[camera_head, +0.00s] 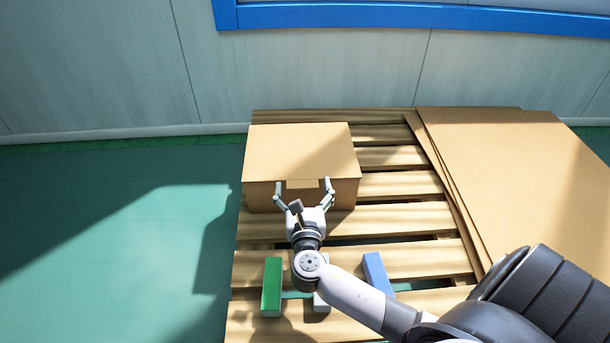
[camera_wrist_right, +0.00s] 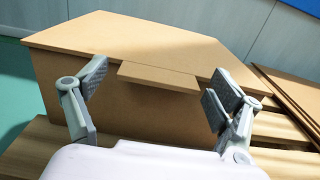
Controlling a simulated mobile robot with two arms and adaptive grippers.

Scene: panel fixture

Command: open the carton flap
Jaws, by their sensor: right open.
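The brown carton (camera_head: 300,150) sits on the wooden pallet with its top closed. Its flap tab (camera_head: 303,184) sticks out at the upper front edge; the tab also shows in the right wrist view (camera_wrist_right: 158,77). My right gripper (camera_head: 303,186) is open at the front of the carton, with one finger on each side of the tab. In the right wrist view the fingers (camera_wrist_right: 152,95) stand apart from the tab, with nothing between their pads but the tab ahead. My left gripper is not in view.
The slatted pallet (camera_head: 400,215) carries flat cardboard sheets (camera_head: 520,170) at the right. A green block (camera_head: 272,286) and a blue block (camera_head: 376,273) lie in front of the carton, with a partly hidden whitish piece between them. Green floor is clear at left.

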